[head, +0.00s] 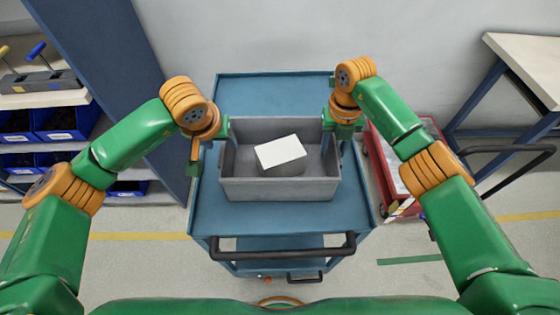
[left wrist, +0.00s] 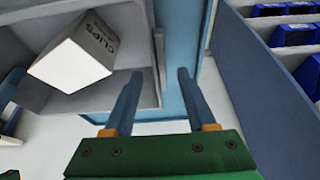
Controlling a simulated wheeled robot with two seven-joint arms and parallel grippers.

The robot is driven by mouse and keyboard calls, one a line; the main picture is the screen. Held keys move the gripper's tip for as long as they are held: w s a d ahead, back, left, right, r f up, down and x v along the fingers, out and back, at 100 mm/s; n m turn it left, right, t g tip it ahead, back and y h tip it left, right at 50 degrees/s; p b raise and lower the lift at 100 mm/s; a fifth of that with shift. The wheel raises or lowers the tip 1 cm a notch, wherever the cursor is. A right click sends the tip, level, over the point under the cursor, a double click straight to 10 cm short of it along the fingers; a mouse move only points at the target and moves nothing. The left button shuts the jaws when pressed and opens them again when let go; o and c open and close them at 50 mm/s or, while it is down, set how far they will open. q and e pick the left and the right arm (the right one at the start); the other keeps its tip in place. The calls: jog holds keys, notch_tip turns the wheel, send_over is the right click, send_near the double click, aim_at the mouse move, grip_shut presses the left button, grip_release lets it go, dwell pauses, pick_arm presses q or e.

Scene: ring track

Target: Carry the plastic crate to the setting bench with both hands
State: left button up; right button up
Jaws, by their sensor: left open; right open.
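The grey plastic crate (head: 280,188) stands level on a blue cart (head: 270,92). A white box (head: 281,151) lies inside it; in the left wrist view this box (left wrist: 72,62) carries the word CLIPS. My left gripper (head: 208,158) is open at the crate's left side. In the left wrist view its blue fingers (left wrist: 158,78) point toward the crate's side wall (left wrist: 159,55), which appears between the tips; contact cannot be told. My right gripper (head: 338,146) is open at the crate's right side, its fingertips partly hidden. I cannot tell which furniture is the setting bench.
The cart has a dark handle (head: 283,250) at its near side. A red cart (head: 385,178) stands close on the right. A pale-topped table (head: 530,62) is at the far right. A shelf rack with blue bins (head: 58,120) and a blue panel (head: 105,60) are left.

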aim_at(331, 159)
pick_arm(q)
jog(key=shift+x, duration=0.9)
pick_arm(e)
notch_tip(331, 159, down, 4)
jog(key=shift+s+r, duration=0.15)
jog(key=shift+r, duration=0.1)
pick_arm(q)
jog(key=shift+f, duration=0.3)
pick_arm(e)
jog(key=shift+f, duration=0.4)
pick_arm(q)
jog(key=c, duration=0.5)
pick_arm(e)
jog(key=shift+r, duration=0.1)
jog(key=c, duration=0.5)
pick_arm(q)
jog(key=c, duration=0.4)
pick_arm(e)
grip_shut()
jog(key=shift+a, duration=0.1)
